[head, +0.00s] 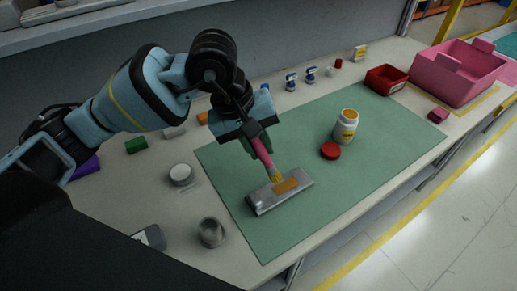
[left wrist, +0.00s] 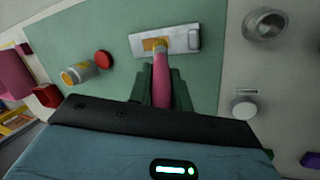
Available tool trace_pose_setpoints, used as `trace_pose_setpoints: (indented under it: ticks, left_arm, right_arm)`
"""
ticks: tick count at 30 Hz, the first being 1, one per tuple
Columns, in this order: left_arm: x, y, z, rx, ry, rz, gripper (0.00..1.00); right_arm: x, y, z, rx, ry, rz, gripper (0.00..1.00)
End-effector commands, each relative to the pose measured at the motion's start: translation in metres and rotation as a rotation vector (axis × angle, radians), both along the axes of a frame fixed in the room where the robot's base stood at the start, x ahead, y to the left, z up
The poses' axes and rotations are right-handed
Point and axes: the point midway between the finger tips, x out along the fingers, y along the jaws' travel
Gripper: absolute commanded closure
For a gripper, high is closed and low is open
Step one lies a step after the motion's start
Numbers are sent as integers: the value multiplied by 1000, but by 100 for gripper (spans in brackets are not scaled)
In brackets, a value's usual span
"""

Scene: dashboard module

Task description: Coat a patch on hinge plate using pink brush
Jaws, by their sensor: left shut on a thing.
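The pink brush (head: 263,156) is held in my left gripper (head: 257,148), tilted with its head downward. Its handle (left wrist: 161,84) also shows between the fingers in the left wrist view. The hinge plate (head: 262,201), a silver metal plate, lies flat on the green mat (head: 240,225) below the gripper; it shows at the top of the left wrist view (left wrist: 182,42). An orange-yellow patch (head: 288,186) marks the plate's middle. The brush head meets the plate at this patch; whether it presses on it, I cannot tell. My right gripper is out of view.
An open jar (head: 346,125) with a yellow label and its red lid (head: 330,151) stand right of the plate. A red bin (head: 386,80) and a pink crate (head: 455,75) are at the back right. A grey metal cup (head: 211,232) is at the front left.

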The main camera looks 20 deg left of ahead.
Motion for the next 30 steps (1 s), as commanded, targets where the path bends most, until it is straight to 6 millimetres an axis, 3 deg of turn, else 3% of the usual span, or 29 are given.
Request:
trace_pose_setpoints:
  ticks: [9,30]
  left_arm:
    - [-6,1,28,-1,-4,6,100]
    - [-6,1,28,-1,-1,5,100]
  right_arm:
    - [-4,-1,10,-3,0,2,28]
    - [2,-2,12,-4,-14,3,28]
